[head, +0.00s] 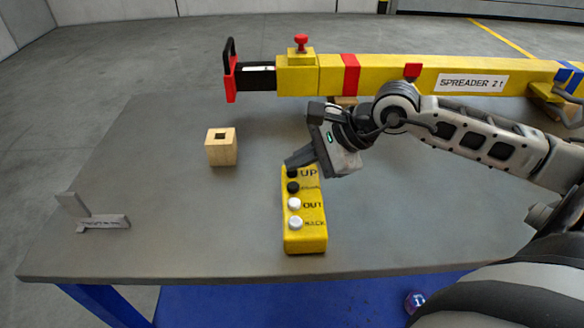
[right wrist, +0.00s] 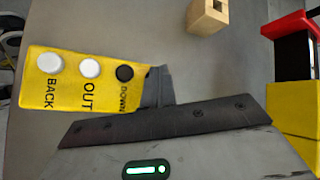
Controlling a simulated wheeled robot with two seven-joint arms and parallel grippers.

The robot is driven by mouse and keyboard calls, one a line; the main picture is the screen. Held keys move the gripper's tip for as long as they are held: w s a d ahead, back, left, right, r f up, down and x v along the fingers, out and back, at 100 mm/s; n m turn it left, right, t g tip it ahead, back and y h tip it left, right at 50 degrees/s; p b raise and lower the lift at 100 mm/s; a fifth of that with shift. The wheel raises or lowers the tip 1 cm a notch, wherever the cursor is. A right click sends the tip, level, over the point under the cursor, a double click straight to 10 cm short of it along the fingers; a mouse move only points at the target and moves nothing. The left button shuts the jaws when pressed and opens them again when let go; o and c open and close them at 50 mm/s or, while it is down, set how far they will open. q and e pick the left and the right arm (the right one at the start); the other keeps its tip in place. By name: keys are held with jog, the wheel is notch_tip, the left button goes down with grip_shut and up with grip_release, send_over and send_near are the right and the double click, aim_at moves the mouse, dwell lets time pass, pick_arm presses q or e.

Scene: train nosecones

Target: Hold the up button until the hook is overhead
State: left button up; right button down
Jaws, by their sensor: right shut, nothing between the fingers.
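A yellow control box (head: 305,240) lies on the grey table, with a column of buttons labelled UP, DOWN, OUT and BACK. The UP button (head: 292,172) is black and partly covered by the fingertips of my right gripper (head: 291,166), which is shut and empty at the box's far end. I cannot tell if the button is pressed down. In the right wrist view, the DOWN button (right wrist: 124,73) is black, the OUT button (right wrist: 90,67) and BACK button (right wrist: 49,63) are white, and UP is hidden behind the fingers. No hook shows. My left gripper is not in view.
A yellow spreader beam (head: 400,75) with a red end piece (head: 230,80) spans the back of the table. A wooden block with a square hole (head: 221,150) stands left of the box. A small grey bracket (head: 102,221) is at the left. The table (head: 150,180) between them is clear.

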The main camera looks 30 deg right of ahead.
jog(key=shift+r, duration=0.1)
jog(key=shift+r+p, duration=0.35)
jog(key=shift+r, duration=0.45)
jog(key=shift+r+p, duration=1.15)
jog(key=shift+r, duration=1.35)
